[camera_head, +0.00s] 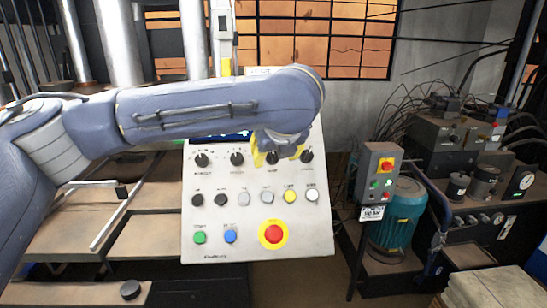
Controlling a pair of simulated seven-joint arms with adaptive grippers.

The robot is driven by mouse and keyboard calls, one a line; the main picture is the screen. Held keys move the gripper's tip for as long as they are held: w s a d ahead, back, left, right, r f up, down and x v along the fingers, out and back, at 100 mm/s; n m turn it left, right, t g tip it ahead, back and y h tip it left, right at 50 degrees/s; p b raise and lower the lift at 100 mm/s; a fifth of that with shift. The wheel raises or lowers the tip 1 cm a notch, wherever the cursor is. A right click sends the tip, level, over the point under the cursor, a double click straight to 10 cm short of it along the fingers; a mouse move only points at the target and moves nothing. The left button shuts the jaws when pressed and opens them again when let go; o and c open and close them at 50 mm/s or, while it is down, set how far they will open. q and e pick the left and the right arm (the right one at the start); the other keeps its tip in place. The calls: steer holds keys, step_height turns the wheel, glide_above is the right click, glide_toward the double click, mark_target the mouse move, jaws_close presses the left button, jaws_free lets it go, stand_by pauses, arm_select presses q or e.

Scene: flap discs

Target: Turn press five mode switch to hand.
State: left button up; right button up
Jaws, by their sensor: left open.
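A pale control panel (262,225) stands upright in the middle of the view, with a top row of black rotary knobs. The labels are too small to read surely, so I cannot tell which knob is the mode switch. My left arm comes in from the left across the panel's upper part. My left gripper (279,157) is open, with yellow fingertips on either side of the third black knob (272,157). I cannot tell whether the fingers touch it. The forearm hides the panel's upper part and most of its screen. My right gripper is not in view.
Lower on the panel are black, white and yellow buttons, a green button (200,237), a blue button (230,236) and a red emergency stop (272,234). A grey switch box (377,172) on a post stands to the right, near a teal motor (398,215).

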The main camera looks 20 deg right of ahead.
arm_select(q)
steer(key=shift+x, duration=1.35)
steer(key=shift+c, duration=0.3)
jaws_close()
